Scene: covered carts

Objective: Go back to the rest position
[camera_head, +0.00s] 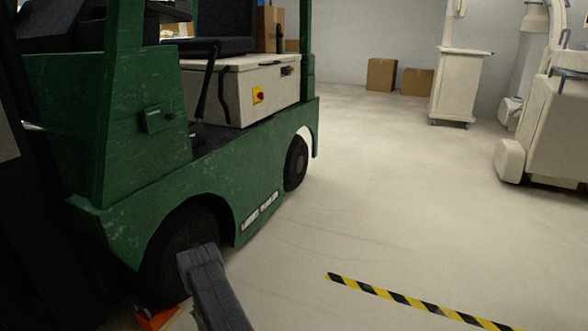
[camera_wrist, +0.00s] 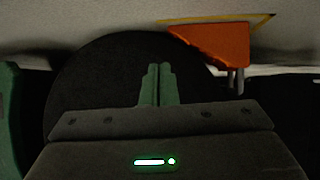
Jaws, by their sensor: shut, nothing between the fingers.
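My gripper (camera_wrist: 158,85) shows in the wrist view with its two greenish fingers together and nothing between them. Behind the fingers is the dark front wheel (camera_wrist: 90,75) of the green vehicle. An orange wheel chock (camera_wrist: 215,45) lies on the floor beside the wheel, to the right of the fingers and apart from them in the picture. In the head view my arm reaches in at the bottom, in front of the front wheel (camera_head: 165,255), and the fingers are not visible there. The chock (camera_head: 155,318) shows partly at the bottom edge.
The green forklift-like vehicle (camera_head: 130,130) fills the left side. A yellow-and-black floor stripe (camera_head: 420,304) lies at the lower right. White wheeled machines (camera_head: 555,120) and a white cart (camera_head: 457,85) stand at the right. Cardboard boxes (camera_head: 381,74) are at the back wall. The middle floor is clear.

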